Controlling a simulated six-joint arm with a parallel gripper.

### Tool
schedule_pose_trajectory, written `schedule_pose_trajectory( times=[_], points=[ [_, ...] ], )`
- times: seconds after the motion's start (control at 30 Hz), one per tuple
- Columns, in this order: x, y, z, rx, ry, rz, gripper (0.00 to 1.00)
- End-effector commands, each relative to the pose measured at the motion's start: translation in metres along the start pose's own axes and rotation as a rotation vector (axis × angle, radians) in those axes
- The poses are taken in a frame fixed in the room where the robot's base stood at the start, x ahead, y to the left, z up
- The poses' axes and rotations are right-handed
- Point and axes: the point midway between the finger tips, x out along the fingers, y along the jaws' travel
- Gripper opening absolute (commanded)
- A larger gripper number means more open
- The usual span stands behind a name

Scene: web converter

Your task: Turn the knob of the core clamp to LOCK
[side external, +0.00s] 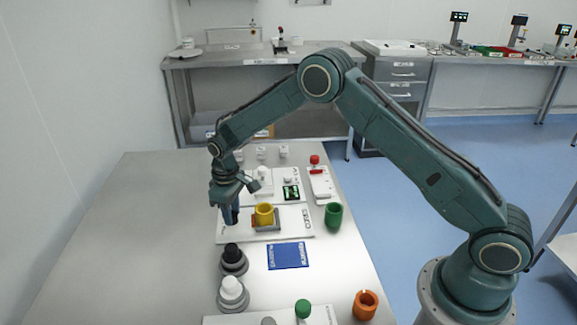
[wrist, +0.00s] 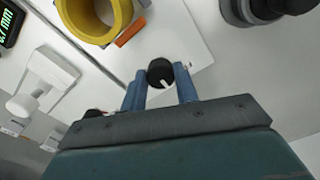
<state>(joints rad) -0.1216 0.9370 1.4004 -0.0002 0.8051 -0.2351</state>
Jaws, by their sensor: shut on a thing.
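The core clamp is a white plate (side external: 291,229) with a yellow ring (side external: 264,212) in a grey holder; the plate (wrist: 196,42) and ring (wrist: 97,18) also show in the wrist view. A black round knob (wrist: 159,71) with a white pointer line sits near the plate's edge. My gripper (side external: 231,219) points down over the plate's left end. In the wrist view, the blue fingers of my gripper (wrist: 161,85) are shut on the knob, one on each side. The pointer slants toward the lower left. I cannot read any LOCK mark. The fingers hide the knob in the side view.
A black-topped knob (side external: 233,258) and a white-topped one (side external: 231,292) stand in front. A blue card (side external: 288,255) lies between. Behind is a small green display (side external: 291,192). The table's left side is clear.

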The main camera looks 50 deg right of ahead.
Motion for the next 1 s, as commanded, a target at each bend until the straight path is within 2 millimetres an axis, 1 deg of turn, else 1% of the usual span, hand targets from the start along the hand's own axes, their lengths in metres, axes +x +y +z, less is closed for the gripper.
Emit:
schedule_pose_trajectory(
  times=[0.4, 0.6, 0.8, 1.0],
  points=[
    [-0.0015, -0.0008, -0.0013, 0.393, 0.004, 0.0, 0.07],
    [-0.0016, -0.001, -0.0015, 0.554, 0.004, 0.0, 0.07],
    [-0.0017, -0.0011, -0.0018, 0.662, 0.005, 0.0, 0.07],
    [-0.0017, -0.0011, -0.0019, 0.714, 0.005, 0.0, 0.07]
  ],
)
